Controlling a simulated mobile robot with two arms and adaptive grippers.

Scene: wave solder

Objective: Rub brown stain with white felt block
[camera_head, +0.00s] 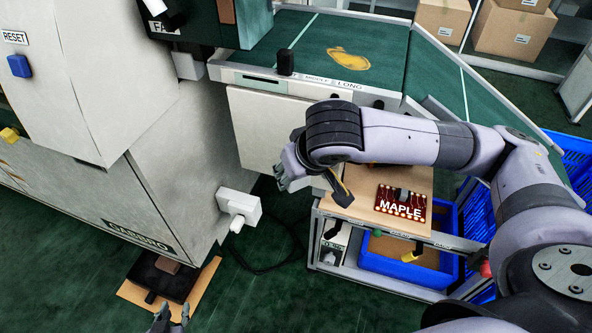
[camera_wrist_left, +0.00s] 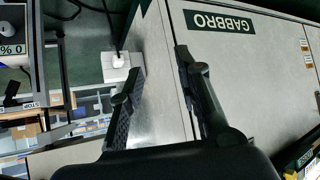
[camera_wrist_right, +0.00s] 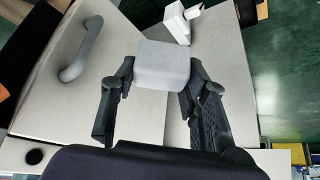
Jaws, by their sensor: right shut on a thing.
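The white felt block (camera_wrist_right: 162,62) is gripped between the fingers of my right gripper (camera_wrist_right: 160,78) in the right wrist view. A yellow-brown stain (camera_head: 346,59) lies on the green top (camera_head: 385,45) behind the LONG label, beyond and right of my right gripper. My left gripper (camera_head: 168,322) is low at the bottom edge, only partly in view. The left wrist view shows its fingers (camera_wrist_left: 155,80) apart and empty.
A large pale machine (camera_head: 165,150) marked GABBRO fills the left. A red MAPLE board (camera_head: 400,202) lies on a low shelf above a blue crate (camera_head: 405,275). A white box (camera_head: 238,206) juts from the machine. A black knob (camera_head: 285,63) stands at the green top's front edge.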

